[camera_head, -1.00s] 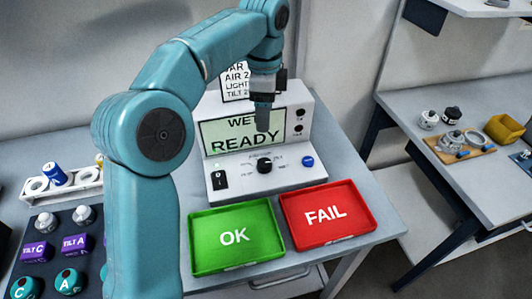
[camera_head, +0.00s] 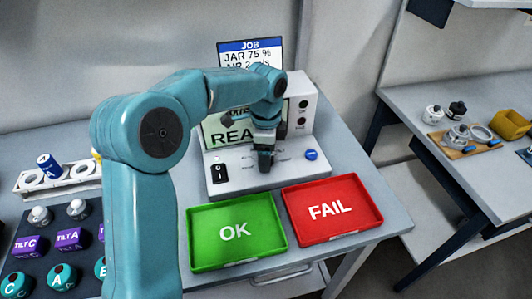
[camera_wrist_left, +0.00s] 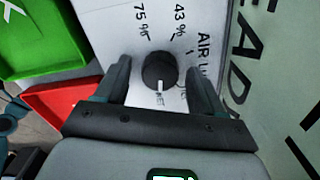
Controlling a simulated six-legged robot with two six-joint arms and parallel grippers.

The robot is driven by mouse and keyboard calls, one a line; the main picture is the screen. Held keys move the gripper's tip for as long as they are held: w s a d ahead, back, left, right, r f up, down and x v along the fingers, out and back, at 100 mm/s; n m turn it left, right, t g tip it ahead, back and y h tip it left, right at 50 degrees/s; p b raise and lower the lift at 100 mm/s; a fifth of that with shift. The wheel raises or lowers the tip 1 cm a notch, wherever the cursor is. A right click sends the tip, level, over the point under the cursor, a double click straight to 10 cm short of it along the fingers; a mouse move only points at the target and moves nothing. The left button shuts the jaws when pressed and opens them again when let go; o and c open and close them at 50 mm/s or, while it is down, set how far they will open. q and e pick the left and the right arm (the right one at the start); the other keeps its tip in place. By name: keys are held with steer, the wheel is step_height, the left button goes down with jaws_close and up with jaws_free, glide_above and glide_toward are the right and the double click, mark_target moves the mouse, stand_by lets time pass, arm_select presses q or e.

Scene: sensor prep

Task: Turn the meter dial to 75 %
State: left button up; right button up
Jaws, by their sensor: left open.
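The meter (camera_head: 303,98) is a white box with a lit screen reading "REA…", partly hidden by my left arm. Its dial is covered by my left gripper (camera_head: 265,160) in the head view. In the left wrist view the black dial (camera_wrist_left: 159,70) sits between the two open fingers of my left gripper (camera_wrist_left: 160,85), with a gap on each side. The dial's white mark points down in that picture, toward a label ending in "ET". The "75 %" label (camera_wrist_left: 141,22) and a "43 %" label are on the opposite side. My right gripper is not in view.
A green OK tray (camera_head: 200,262) and a red FAIL tray (camera_head: 290,215) lie in front of the meter. A black switch (camera_head: 219,173) and a blue knob (camera_head: 311,154) flank the dial. A job sign (camera_head: 250,48) stands behind. Labelled sensors stand at the left.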

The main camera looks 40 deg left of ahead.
arm_select(q)
steer(key=c, duration=1.1)
steer(key=shift+o, duration=0.2)
